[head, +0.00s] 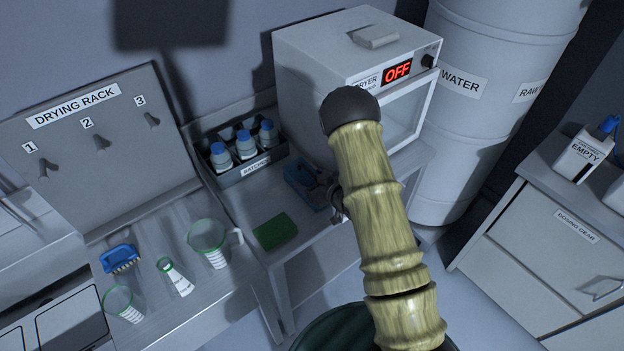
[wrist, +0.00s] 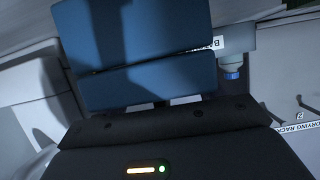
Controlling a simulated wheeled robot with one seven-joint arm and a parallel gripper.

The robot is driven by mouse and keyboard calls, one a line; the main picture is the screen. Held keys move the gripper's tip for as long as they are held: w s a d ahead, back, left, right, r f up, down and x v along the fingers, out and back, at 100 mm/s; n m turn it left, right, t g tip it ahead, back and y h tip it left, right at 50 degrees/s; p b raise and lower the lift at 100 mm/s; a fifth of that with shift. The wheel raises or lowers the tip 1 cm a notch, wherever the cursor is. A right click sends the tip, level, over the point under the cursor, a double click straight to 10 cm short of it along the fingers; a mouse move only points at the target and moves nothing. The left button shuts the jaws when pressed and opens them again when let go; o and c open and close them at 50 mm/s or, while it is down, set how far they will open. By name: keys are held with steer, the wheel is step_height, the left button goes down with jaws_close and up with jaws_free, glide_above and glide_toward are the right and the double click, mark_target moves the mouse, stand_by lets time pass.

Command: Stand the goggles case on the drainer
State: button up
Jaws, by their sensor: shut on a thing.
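The goggles case appears to be the dark blue, seamed box (wrist: 135,75) that fills the upper middle of the wrist view. My gripper (wrist: 172,102) is shut on it at its near edge. In the head view, the blue case (head: 298,173) shows just left of my arm, by the low grey stand, with my gripper (head: 328,194) partly hidden beside it. I cannot tell from these views whether the case touches the stand. No drainer is clearly identifiable; the grey board (head: 180,218) under the drying rack may be it.
A green pad (head: 275,231) lies on the low stand. A bottle tray (head: 252,165) is behind it, the dryer (head: 310,65) behind my arm, a water barrel (head: 475,120) to the right.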

steer(key=shift+f, duration=0.15)
steer(key=o, duration=1.1)
steer(key=shift+o, duration=0.2)
steer(key=b+v, duration=0.4)
steer(key=v, duration=0.8)
steer(key=shift+w+d, duration=0.1)
